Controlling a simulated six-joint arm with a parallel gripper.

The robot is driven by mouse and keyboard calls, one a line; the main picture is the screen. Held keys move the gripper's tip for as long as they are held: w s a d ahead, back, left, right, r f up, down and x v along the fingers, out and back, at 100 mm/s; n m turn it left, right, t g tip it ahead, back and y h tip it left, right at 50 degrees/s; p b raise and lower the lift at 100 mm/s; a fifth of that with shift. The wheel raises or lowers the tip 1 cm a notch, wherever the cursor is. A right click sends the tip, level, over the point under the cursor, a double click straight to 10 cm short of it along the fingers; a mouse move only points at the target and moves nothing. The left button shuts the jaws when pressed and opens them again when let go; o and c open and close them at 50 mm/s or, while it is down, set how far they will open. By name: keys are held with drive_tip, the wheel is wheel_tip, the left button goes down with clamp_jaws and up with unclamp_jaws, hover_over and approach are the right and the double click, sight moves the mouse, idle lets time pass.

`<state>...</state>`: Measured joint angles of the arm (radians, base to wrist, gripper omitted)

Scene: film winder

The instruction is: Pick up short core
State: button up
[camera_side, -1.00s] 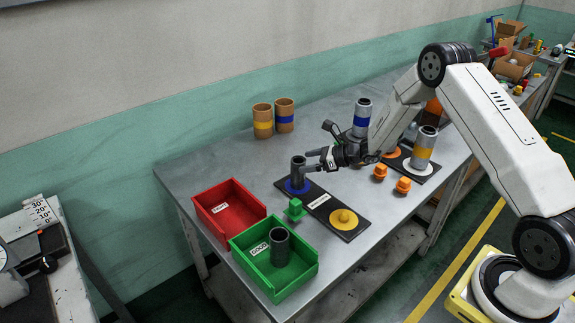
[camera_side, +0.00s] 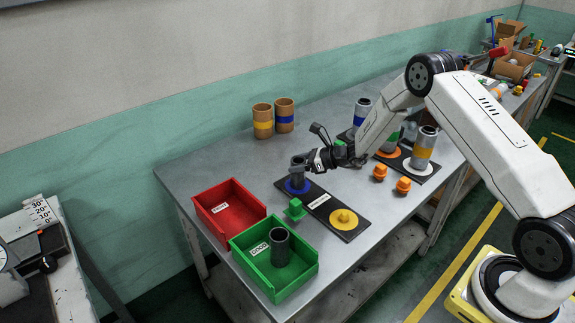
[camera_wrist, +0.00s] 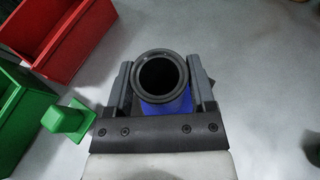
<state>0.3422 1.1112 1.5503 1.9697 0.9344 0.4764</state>
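My gripper (camera_side: 308,162) is at the core from the right in the side view. In the wrist view the fingers of my gripper (camera_wrist: 161,85) stand on both sides of the core, very close to its wall. I cannot tell whether they press on it. The core's lower part is partly hidden.
A red bin (camera_side: 229,205) and a green bin (camera_side: 304,272) holding another dark core (camera_side: 279,246) stand at front left. A green peg (camera_side: 295,209) is close beside the board. Orange pieces (camera_side: 403,186) and taller cores (camera_side: 424,148) stand to the right. Two brown cores (camera_side: 262,121) are behind.

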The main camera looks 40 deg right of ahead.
drive_tip(key=c, duration=0.7)
drive_tip(key=shift+r, duration=0.2)
drive_tip(key=shift+c, duration=0.2)
drive_tip(key=shift+r, duration=0.9)
drive_tip(key=s+a+r, duration=0.1)
drive_tip(key=s+r, duration=0.9)
drive_tip(key=s, duration=0.4)
drive_tip(key=shift+a+r, duration=0.15)
drive_tip(key=shift+r, duration=0.25)
drive_tip(key=shift+r, duration=0.15)
